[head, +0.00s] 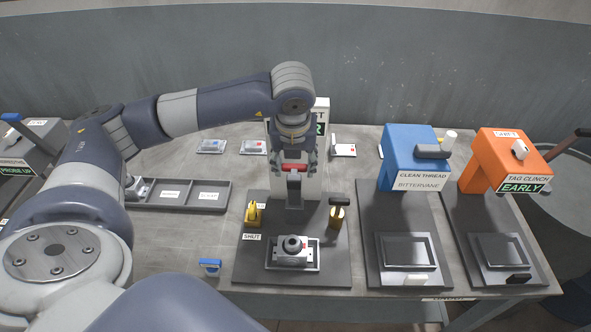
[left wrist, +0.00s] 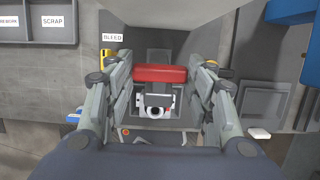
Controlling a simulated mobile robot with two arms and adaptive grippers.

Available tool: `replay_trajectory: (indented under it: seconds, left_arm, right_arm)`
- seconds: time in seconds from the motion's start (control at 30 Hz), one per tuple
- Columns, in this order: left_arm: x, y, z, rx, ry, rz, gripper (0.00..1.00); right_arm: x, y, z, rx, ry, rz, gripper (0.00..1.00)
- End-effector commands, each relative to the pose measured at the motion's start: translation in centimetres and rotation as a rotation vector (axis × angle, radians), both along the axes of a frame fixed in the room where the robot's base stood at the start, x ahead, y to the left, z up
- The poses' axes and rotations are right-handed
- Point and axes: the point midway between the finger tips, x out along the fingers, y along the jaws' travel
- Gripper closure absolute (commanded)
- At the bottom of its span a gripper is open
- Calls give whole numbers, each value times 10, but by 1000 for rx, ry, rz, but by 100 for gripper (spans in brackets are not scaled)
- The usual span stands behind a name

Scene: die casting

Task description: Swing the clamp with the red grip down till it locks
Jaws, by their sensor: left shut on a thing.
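The clamp's red grip (head: 291,168) is a short bar at the top of the grey clamp arm (head: 294,190), in front of a pale upright block. My left gripper (head: 294,170) comes down on it from above. In the left wrist view my left gripper (left wrist: 160,80) has one finger at each end of the red grip (left wrist: 160,73) and is shut on it. The grip is raised above the fixture. Below sits a metal part with a dark round top (head: 293,246) in a cradle on the dark base plate (head: 250,272). My right gripper is not in view.
Yellow pieces stand left (head: 253,213) and right (head: 337,216) of the part, the right one beneath a black handle. A blue machine (head: 408,150) and an orange machine (head: 500,150) stand right. A divided tray (head: 183,207) lies left. A small blue item (head: 210,265) lies front left.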

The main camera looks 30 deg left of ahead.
Motion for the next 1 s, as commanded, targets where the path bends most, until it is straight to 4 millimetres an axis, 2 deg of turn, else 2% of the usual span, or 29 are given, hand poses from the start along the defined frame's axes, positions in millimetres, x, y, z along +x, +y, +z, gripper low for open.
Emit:
replay_trajectory:
  seconds: [0.03, 0.4, 0.87, 1.0]
  left_arm:
    - [-3, -2, -6, 6, -6, -4, 79]
    - [-14, -8, -7, 48, -72, -4, 79]
    - [-16, -10, -5, 58, -89, -2, 79]
    - [-19, -11, -8, 67, -102, -4, 79]
  right_arm:
    - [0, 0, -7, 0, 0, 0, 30]
    - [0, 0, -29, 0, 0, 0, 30]
    - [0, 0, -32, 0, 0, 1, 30]
    - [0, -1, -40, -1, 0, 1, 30]
